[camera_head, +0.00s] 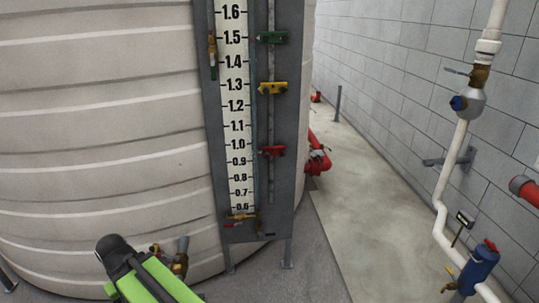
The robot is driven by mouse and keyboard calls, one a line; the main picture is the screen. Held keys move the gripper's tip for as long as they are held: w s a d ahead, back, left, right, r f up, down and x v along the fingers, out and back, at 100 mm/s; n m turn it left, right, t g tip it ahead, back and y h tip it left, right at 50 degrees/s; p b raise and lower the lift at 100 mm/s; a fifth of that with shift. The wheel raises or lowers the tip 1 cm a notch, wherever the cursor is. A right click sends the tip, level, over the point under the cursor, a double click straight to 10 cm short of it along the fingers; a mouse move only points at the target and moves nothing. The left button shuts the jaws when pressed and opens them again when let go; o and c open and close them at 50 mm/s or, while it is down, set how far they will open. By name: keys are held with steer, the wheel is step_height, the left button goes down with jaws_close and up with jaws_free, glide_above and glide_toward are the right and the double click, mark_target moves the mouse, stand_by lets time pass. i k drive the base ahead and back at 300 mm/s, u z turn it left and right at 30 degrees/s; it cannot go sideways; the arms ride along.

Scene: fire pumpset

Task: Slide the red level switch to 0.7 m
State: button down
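The red level switch (272,151) sits on the vertical rail to the right of the white level scale (236,100), slightly below the 1.0 mark. A yellow switch (273,88) is above it near 1.3 and a green switch (272,37) near 1.5, on the same rail. The 0.7 mark (241,193) shows low on the scale. A green and black part of my arm (150,277) is at the bottom left, apart from the switches. My gripper's fingers cannot be made out.
The large ribbed tank (100,130) fills the left behind the gauge board. Brass valves (241,217) sit at the scale's foot. Red piping (318,155) is right of the board. White pipe (440,210) and a blue cylinder (478,268) stand along the block wall. The floor between is clear.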

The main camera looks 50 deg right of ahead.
mark_target(266, 152)
steer(key=z, duration=0.05)
steer(key=i, duration=0.9)
steer(key=u, duration=0.05)
